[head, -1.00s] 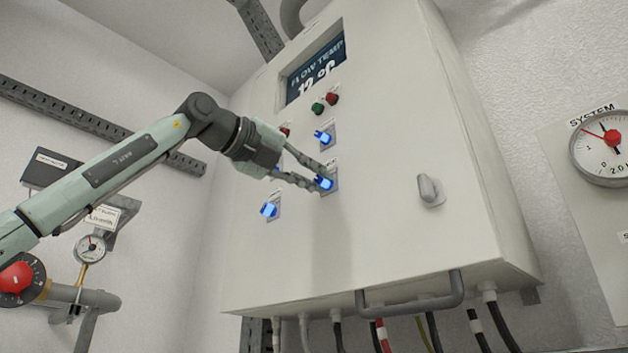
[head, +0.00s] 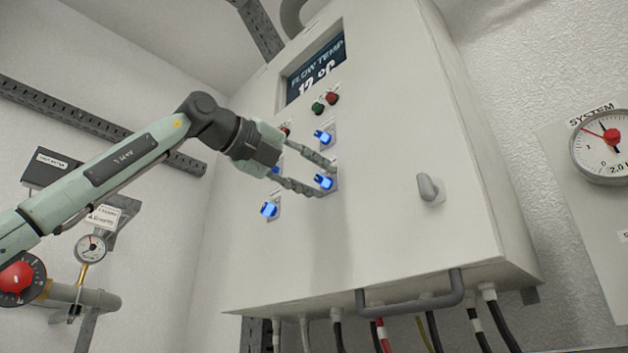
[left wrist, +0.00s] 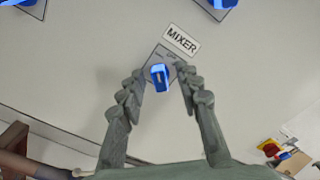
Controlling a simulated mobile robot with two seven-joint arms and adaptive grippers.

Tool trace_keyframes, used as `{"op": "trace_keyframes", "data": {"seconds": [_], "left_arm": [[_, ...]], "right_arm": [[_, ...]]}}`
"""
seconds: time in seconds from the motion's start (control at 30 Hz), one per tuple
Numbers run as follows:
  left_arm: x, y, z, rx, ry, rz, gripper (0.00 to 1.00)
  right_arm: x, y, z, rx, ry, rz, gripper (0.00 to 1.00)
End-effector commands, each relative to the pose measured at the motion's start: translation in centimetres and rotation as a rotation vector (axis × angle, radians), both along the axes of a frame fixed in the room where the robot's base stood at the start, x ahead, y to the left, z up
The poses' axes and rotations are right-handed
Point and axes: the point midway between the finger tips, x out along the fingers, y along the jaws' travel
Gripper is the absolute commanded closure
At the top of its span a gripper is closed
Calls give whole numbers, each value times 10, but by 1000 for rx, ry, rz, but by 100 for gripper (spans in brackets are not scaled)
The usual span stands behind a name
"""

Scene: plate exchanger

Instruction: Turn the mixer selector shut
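The mixer selector is a blue knob (head: 323,181) on a grey plate, low on the front of the white cabinet. In the left wrist view the blue knob (left wrist: 159,78) sits below a white label reading MIXER (left wrist: 182,39). A pale mark shows on the knob's face; the scale print on its plate is too small to read. My left gripper (head: 328,180) is open, one finger on each side of the knob. In the left wrist view its fingertips (left wrist: 160,74) stand apart from the knob with a narrow gap on both sides. My right gripper is not in view.
Other blue knobs (head: 322,136) (head: 269,210) are close to the mixer knob, one partly behind my left gripper. Green and red buttons (head: 325,102) and a display (head: 316,68) sit above. A grey door handle (head: 430,189) is at the right, and a bar handle (head: 410,298) below.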

Motion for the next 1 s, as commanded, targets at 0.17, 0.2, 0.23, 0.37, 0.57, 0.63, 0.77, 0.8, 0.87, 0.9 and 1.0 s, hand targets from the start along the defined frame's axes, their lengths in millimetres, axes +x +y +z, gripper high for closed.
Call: {"op": "trace_keyframes", "data": {"seconds": [0.17, 0.2, 0.23, 0.37, 0.57, 0.63, 0.77, 0.8, 0.87, 0.9, 1.0], "left_arm": [[-1, 2, 0, 1, 0, 1, 66], [-3, 4, 0, 1, 1, 1, 66], [-5, 6, 0, 1, -1, 0, 66], [-20, 22, 0, -1, -2, 2, 66], [-52, 53, 0, 0, -2, 1, 66], [-61, 63, 0, 0, -3, 2, 66], [-75, 76, 0, -1, -1, 0, 66], [-78, 79, 0, -1, -1, 0, 66], [-81, 82, 0, 0, 0, 0, 66], [-83, 83, 0, 1, 1, 1, 66], [-85, 85, 0, 0, 0, -1, 66]], "right_arm": [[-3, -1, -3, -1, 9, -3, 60], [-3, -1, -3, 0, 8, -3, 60], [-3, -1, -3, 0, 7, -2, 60], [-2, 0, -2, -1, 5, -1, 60], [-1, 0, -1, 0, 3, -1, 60], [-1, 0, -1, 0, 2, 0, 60], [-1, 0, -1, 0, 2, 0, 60], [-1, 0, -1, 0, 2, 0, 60], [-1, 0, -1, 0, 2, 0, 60], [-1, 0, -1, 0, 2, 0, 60], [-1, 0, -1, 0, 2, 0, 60]]}}
